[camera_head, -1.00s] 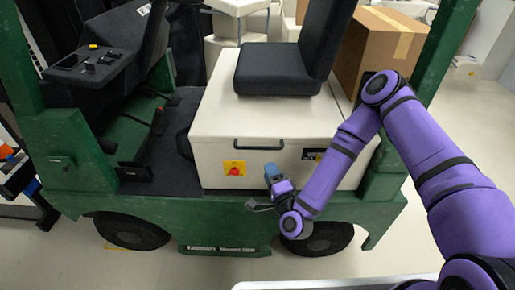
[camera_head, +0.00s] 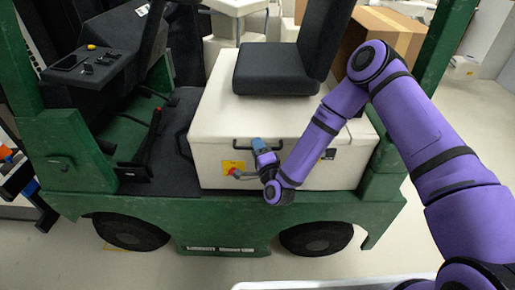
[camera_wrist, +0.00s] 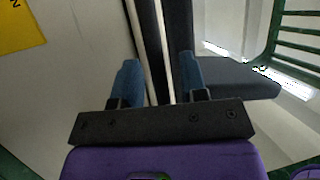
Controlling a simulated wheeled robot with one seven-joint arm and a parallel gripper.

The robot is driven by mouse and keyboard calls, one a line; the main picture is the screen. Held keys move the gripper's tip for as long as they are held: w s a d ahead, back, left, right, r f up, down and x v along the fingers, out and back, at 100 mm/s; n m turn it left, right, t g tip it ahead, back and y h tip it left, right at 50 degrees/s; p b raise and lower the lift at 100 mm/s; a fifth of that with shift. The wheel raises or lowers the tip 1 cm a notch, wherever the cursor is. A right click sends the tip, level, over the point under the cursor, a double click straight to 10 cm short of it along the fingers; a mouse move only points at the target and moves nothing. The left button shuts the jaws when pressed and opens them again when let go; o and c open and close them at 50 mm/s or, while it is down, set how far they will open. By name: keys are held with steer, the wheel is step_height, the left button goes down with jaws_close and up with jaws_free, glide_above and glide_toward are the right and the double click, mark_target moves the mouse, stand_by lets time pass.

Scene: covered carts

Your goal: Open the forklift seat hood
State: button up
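The seat hood (camera_head: 225,108) is a white box top with a black seat (camera_head: 275,70) on it; it looks closed. A black bar handle (camera_head: 240,147) runs across its front face. My gripper (camera_head: 258,146) is at the right half of this handle. In the wrist view my gripper (camera_wrist: 160,78) has its two blue fingers apart, with a dark bar that looks like the handle (camera_wrist: 149,45) passing between them. I cannot tell whether the fingers touch it. The right end of the handle is partly hidden by my gripper.
A yellow plate with a red knob (camera_head: 233,168) is below the handle and also shows in the wrist view (camera_wrist: 18,28). A cardboard box (camera_head: 395,32) stands behind the seat. Green frame posts (camera_head: 440,50) flank the hood. Open floor (camera_head: 480,130) lies to the right.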

steer(key=shift+c, duration=0.3)
jaws_close()
